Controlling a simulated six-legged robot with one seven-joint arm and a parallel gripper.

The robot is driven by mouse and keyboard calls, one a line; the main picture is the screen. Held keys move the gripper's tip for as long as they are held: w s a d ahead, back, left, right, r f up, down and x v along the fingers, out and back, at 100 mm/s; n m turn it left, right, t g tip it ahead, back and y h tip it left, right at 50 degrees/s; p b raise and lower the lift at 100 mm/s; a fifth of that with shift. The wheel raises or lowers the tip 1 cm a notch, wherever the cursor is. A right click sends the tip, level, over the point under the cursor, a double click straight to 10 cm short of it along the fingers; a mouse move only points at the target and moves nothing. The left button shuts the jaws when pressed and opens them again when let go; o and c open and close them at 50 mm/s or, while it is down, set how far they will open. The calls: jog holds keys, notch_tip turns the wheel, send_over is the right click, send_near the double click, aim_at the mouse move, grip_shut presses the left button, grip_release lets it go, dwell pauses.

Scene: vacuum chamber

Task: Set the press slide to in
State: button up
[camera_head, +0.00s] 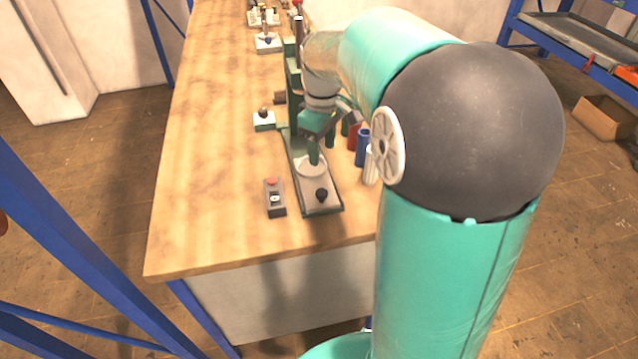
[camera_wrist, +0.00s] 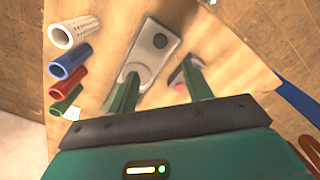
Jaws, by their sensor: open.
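The press (camera_head: 293,85) is a green column on a long grey base at the bench's near end. Its slide shows as a pale round plate (camera_head: 308,168) on the base, with a black knob (camera_head: 321,195) nearer the front edge. The knob also shows in the wrist view (camera_wrist: 160,41). My gripper (camera_head: 314,157) is over the base, behind the knob. In the wrist view my gripper (camera_wrist: 161,68) is open, its two green fingers apart with nothing held. The knob lies beyond the fingertips. The left finger hides part of the pale plate.
A control box with a red button (camera_head: 274,197) stands left of the base. White, blue, red and green tubes stand close on its right, the blue one (camera_head: 362,147) among them. A small box with a brown knob (camera_head: 264,119) sits behind left. The bench's left side is clear.

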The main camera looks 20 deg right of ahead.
aim_at(322, 191)
notch_tip(322, 191, down, 14)
jog(key=shift+r, duration=0.2)
dwell(0.4)
grip_shut()
